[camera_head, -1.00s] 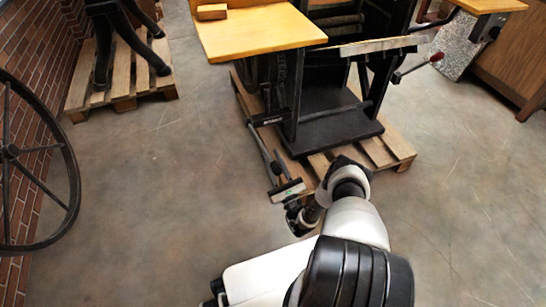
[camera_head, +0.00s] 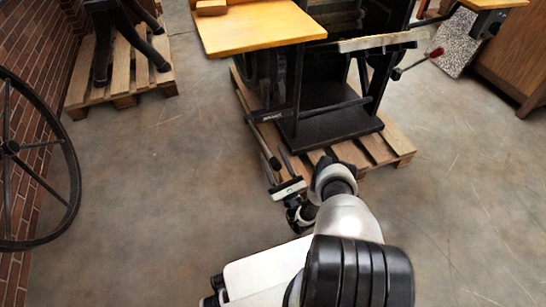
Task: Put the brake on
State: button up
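The press (camera_head: 330,124) is a dark machine on a wooden pallet. A thin dark lever (camera_head: 264,146), which looks like the brake lever, reaches from its lower left side toward me, out over the floor. Its thicker end lies just in front of my gripper (camera_head: 279,168). The white hand shows with a green mark, and its dark fingers look apart, one on each side of the lever's end. The view is too small to tell whether they touch it. My wrist and forearm hide the floor behind the hand.
A yellow wooden board (camera_head: 258,30) sticks out above the lever. A red-knobbed handle (camera_head: 436,53) juts out on the press's right. A spoked wheel (camera_head: 68,160) stands at the far left. The floor (camera_head: 150,200) left of the lever is clear.

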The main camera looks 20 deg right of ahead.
jog(key=shift+r, duration=0.1)
notch_tip(320, 180, up, 10)
jog(key=p, duration=0.4)
dwell(0.5)
